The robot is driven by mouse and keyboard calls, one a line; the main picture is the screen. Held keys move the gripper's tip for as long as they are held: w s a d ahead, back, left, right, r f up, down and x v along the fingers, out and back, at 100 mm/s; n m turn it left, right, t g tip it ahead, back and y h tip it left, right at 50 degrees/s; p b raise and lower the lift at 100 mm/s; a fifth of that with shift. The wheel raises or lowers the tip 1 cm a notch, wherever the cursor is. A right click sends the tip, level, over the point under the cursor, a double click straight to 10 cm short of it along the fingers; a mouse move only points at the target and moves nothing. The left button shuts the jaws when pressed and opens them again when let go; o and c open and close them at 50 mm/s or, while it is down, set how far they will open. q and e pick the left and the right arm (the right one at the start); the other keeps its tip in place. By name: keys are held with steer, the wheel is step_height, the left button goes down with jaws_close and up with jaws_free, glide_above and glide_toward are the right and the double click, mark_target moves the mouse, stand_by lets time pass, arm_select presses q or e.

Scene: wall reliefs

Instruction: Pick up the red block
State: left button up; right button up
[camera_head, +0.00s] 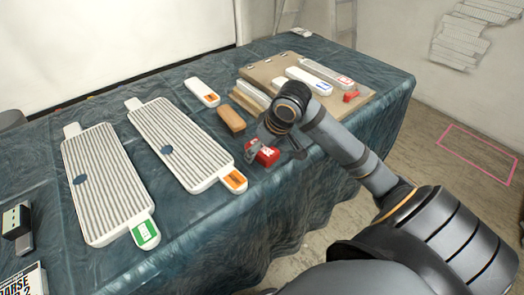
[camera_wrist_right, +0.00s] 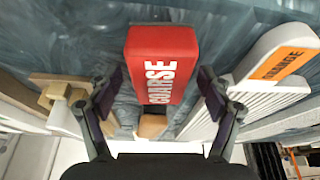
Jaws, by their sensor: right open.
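The red block (camera_head: 264,155) lies on the blue cloth near the table's front edge. In the right wrist view the red block (camera_wrist_right: 161,50) shows white lettering reading "COARSE". My right gripper (camera_head: 275,148) is open over the block. In the right wrist view its fingers (camera_wrist_right: 155,88) stand to either side of the block's near end, with gaps on both sides. In the head view the gripper covers part of the block. My left gripper is not in view.
Two white ridged boards (camera_head: 98,178) (camera_head: 180,140) lie left of the block. A brown block (camera_head: 231,118) and a white piece with an orange label (camera_head: 203,90) lie behind it. A tan board (camera_head: 262,70) with white tools and a small red piece (camera_head: 351,96) lies at the back right.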

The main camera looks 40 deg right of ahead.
steer(key=shift+f, duration=0.2)
stand_by(0.3)
steer(key=shift+c, duration=0.2)
steer(key=c, duration=1.2)
